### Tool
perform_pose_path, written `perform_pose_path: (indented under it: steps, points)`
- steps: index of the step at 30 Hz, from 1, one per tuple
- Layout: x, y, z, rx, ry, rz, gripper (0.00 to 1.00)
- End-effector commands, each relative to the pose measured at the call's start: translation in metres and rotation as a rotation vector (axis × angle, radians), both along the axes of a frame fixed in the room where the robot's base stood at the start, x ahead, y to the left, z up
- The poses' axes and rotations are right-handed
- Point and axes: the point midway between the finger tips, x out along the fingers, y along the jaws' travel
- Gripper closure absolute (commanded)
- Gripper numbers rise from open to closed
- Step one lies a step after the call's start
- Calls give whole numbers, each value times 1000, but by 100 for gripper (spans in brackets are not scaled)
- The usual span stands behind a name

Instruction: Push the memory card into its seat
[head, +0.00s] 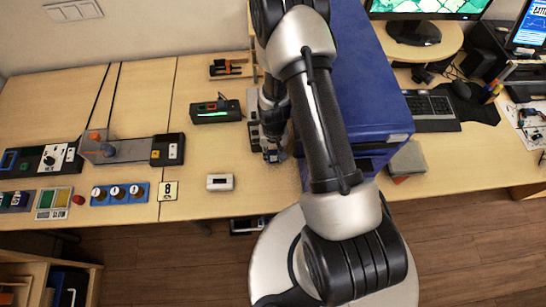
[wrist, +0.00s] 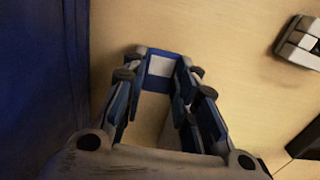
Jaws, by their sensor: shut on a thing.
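My gripper (head: 273,153) is low over the table, just left of the blue cabinet. In the wrist view my gripper (wrist: 158,78) is shut on a small blue piece with a white label, which looks like the memory card (wrist: 160,67). It sits between the fingertips, with bare wood beyond it. In the head view the card is too small to make out. A dark device (head: 254,134) stands close to the left of my gripper, partly hidden by the arm. I cannot tell which device holds the card's seat.
The blue cabinet (head: 345,70) rises close to the right of my gripper; its side fills the left of the wrist view (wrist: 35,80). A small white device (head: 220,182) lies to the left on the table. A black device with a green light (head: 215,111) stands further back.

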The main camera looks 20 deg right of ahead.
Motion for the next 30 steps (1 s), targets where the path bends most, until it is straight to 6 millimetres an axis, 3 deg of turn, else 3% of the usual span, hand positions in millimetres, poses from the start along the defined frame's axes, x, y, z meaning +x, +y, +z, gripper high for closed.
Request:
perform_pose_path:
  steps: [1,5,17,18,24,27,30]
  points:
    - [-3,0,-13,0,3,0,81]
    - [-7,1,-32,0,3,-1,81]
    - [-7,1,-36,0,1,-1,81]
    - [-7,1,-37,0,1,-1,73]
    - [-8,1,-36,0,1,-1,59]
    - [-8,1,-36,1,2,-1,53]
    - [-8,1,-36,1,2,-1,53]
